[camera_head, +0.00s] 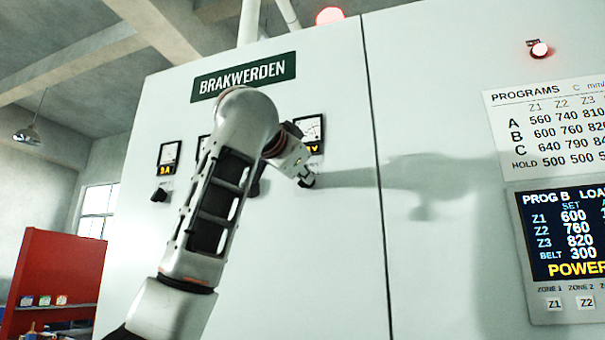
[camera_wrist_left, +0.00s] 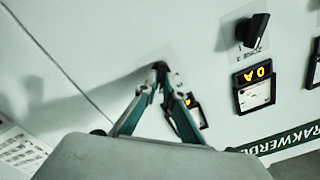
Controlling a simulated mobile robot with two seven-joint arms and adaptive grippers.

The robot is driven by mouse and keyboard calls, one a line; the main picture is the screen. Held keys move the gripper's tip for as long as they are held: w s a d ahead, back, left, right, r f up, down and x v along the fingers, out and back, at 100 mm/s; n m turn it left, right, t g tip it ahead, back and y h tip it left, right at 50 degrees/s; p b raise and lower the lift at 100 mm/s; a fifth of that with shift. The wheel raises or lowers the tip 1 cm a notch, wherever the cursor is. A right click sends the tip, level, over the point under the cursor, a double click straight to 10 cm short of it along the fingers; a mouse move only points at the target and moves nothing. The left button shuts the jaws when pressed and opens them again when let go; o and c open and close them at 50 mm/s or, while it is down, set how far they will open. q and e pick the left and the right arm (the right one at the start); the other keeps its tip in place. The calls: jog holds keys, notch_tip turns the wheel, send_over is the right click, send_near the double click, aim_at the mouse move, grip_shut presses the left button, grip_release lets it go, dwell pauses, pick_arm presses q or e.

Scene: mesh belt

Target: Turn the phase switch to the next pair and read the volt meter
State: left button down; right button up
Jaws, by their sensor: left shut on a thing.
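The phase switch (camera_head: 307,181) is a small dark knob on the pale cabinet front, below the volt meter (camera_head: 311,128). The meter has a white dial and a yellow letter display under it; its needle is too small to read, and my arm hides part of it. My left gripper (camera_head: 303,176) is at the switch, shut on it. In the left wrist view the fingertips (camera_wrist_left: 160,72) meet around the dark switch knob (camera_wrist_left: 161,66), which they mostly cover. The volt meter (camera_wrist_left: 203,110) is partly hidden behind a finger there. My right gripper is not in view.
Another dark knob (camera_head: 159,195) sits under an ammeter (camera_head: 169,153) at the left; more meters are mostly hidden behind my arm. A programs chart (camera_head: 555,125) and a lit display panel (camera_head: 570,240) are at the right. The cabinet front between is bare.

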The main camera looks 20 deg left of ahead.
pick_arm(q)
jog(key=shift+m, duration=0.7)
jog(key=c, duration=2.2)
grip_release()
jog(key=shift+o, duration=0.2)
jog(key=shift+s, duration=0.15)
jog(key=s, duration=1.1)
jog(key=shift+s+a, duration=0.2)
jog(key=shift+s, duration=0.15)
